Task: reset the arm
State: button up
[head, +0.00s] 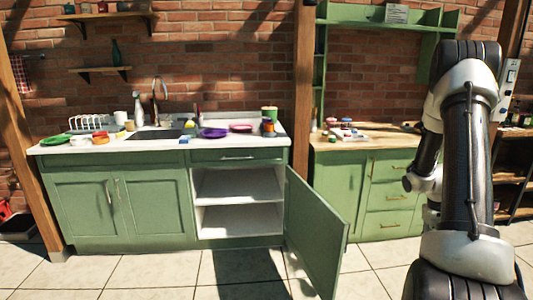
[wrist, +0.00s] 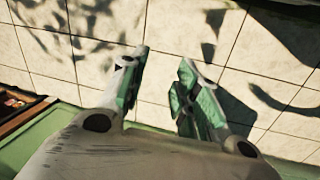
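My gripper (wrist: 162,60) shows in the wrist view with its two green-padded fingers apart and nothing between them. Beyond the fingers is only the tiled floor (wrist: 95,60) with shadows on it. In the head view my arm rises at the right side, bent at the top, and its gripper cannot be made out there.
A green sink cabinet (head: 90,205) stands at left, its right door (head: 318,235) swung open over the floor and its shelves bare. Dishes crowd its white countertop (head: 215,153). A green drawer cabinet (head: 390,205) stands behind my arm. Open tiles (head: 150,275) lie in front.

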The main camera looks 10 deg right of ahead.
jog(key=s+a+r+t, duration=0.1)
jog(key=s+a+r, duration=0.4)
jog(key=a+r, duration=0.5)
jog(key=s+a+r+n+t+y, duration=0.1)
jog(key=s+a+r+t, duration=0.1)
jog(key=s+a+r, duration=0.4)
jog(key=s+a+r+n+t+y, duration=0.1)
jog(key=s+a+r, duration=0.4)
jog(key=a+r, duration=1.1)
jog(key=shift+s+t, duration=0.35)
jog(key=shift+t, duration=0.25)
